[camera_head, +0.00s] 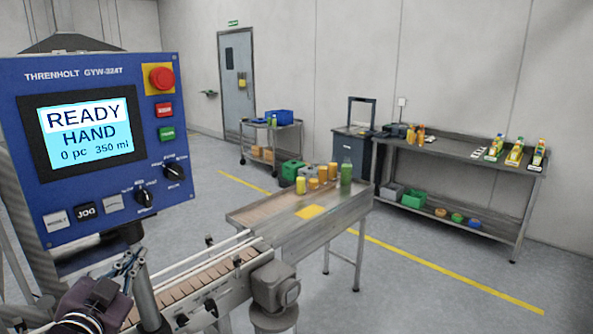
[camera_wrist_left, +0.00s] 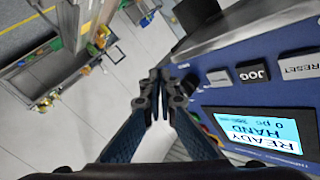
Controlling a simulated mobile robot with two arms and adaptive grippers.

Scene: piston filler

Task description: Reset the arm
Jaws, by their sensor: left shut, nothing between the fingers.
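My left gripper (camera_head: 127,268) is at the lower left in the head view, just below the blue control panel (camera_head: 45,190). Its fingers are shut with nothing between them; they also show in the middle of the left wrist view (camera_wrist_left: 159,82). The panel's screen (camera_head: 86,132) reads READY, HAND, 0 pc, 350 ml. In the left wrist view the panel (camera_wrist_left: 240,100) lies to the right of the fingertips, which appear apart from it. The JOG button (camera_wrist_left: 253,74) and RESET button (camera_wrist_left: 300,66) are visible there. My right gripper is out of view.
A conveyor (camera_head: 215,268) runs beside the gripper to a steel table (camera_head: 270,222) with several bottles (camera_head: 346,174). A red emergency stop (camera_head: 162,78) is on the panel. A bench (camera_head: 455,152) stands along the right wall. Open floor (camera_head: 420,290) lies at the right.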

